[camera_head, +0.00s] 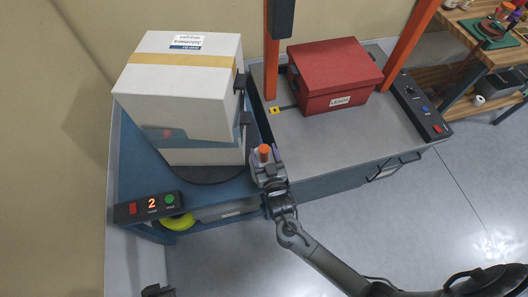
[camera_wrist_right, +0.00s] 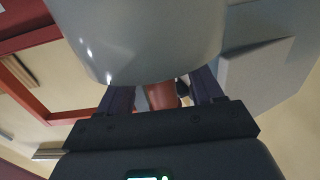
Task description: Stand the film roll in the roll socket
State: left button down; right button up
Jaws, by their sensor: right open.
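The film roll is probably the pale grey cylinder (camera_wrist_right: 140,35) filling the top of the right wrist view, with an orange-brown core end (camera_wrist_right: 161,94) below it. In the head view, an orange tip (camera_head: 263,150) stands up at my right gripper (camera_head: 266,168). In the right wrist view, the open fingers of my right gripper (camera_wrist_right: 161,100) stand on either side of the core, apart from each other. Whether they touch it I cannot tell. I cannot make out the roll socket. A dark piece at the bottom left edge may be my left gripper (camera_head: 158,291); its jaws do not show.
A panel (camera_head: 148,208) reads 2, above a yellow round thing (camera_head: 178,221). A red box (camera_head: 335,72) sits on a grey table (camera_head: 330,130) between orange posts (camera_head: 408,45). The floor at front is clear.

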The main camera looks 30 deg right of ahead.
jog(key=s+a+p, duration=0.1)
jog(key=s+a, duration=0.1)
jog(key=s, duration=0.8)
jog(key=shift+s+r, duration=0.15)
jog(key=shift+s, duration=0.05)
jog(key=s+d+r+g+y, duration=0.2)
jog(key=d+r+g, duration=0.1)
jog(key=d, duration=0.2)
jog(key=s+r+n+g+y+p, duration=0.15)
jog(key=s+n+g, duration=0.25)
jog(key=s+g, duration=0.85)
notch_tip(320, 180, up, 31)
jog(key=s+t+p, duration=0.1)
jog(key=p, duration=2.9)
jog(key=shift+a+p, duration=0.3)
jog(key=shift+p, duration=0.1)
jog(key=shift+f+t, duration=0.1)
jog(key=shift+t, duration=0.15)
